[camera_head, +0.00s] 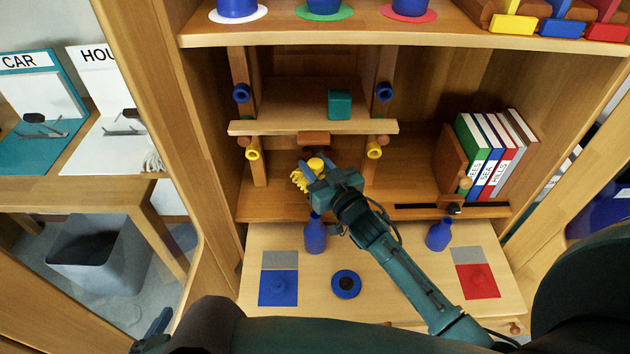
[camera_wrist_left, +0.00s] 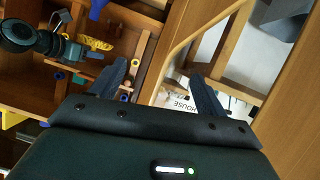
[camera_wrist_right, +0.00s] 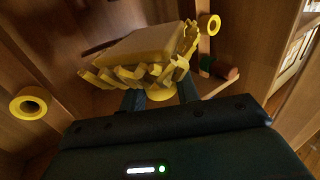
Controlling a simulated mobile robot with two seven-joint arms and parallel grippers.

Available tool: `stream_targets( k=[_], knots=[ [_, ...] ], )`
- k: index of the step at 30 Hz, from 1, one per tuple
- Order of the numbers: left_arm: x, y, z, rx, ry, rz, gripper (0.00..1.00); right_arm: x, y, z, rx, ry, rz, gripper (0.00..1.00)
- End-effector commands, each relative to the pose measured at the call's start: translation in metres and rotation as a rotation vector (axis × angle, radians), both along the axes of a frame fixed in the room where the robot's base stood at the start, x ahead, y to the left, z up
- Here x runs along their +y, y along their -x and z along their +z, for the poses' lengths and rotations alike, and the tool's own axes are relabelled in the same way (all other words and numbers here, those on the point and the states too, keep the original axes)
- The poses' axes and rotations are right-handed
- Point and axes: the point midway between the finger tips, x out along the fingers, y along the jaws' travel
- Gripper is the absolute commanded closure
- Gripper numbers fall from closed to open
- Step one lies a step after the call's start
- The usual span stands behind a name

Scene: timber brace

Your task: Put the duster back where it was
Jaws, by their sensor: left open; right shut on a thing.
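The yellow duster (camera_head: 300,180), a flat pad with a knobbly fringe, is in the lower bay of the cabinet, under the small shelf board. My right gripper (camera_head: 318,174) is shut on its round yellow grip. In the right wrist view the duster (camera_wrist_right: 140,52) spreads out beyond the fingers (camera_wrist_right: 160,98), its fringe towards me. It also shows in the left wrist view (camera_wrist_left: 95,43). I cannot tell whether it touches the cabinet floor. My left gripper (camera_wrist_left: 163,78) is open and empty, outside the cabinet's left side.
The small shelf board (camera_head: 240,128) bears a teal cube (camera_head: 340,104); blue and yellow rings sit on its side posts. Books (camera_head: 495,150) stand at the right. A blue bottle (camera_head: 315,236) stands close below my right gripper, another (camera_head: 439,235) to the right.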

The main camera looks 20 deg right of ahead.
Motion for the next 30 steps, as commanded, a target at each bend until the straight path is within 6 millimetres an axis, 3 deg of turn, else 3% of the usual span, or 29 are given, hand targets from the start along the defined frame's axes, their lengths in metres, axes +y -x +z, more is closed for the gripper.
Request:
stream_targets(
  k=[12, 30],
  knots=[
    [0.008, 0.003, 0.004, -0.05, -0.004, 0.016, 0.25, 0.001, -0.003, -0.045, -0.004, -0.003, -0.001, 0.87],
    [0.009, 0.004, 0.004, -0.072, -0.008, 0.018, 0.25, 0.001, -0.004, -0.056, -0.005, -0.001, 0.0, 0.87]
  ],
)
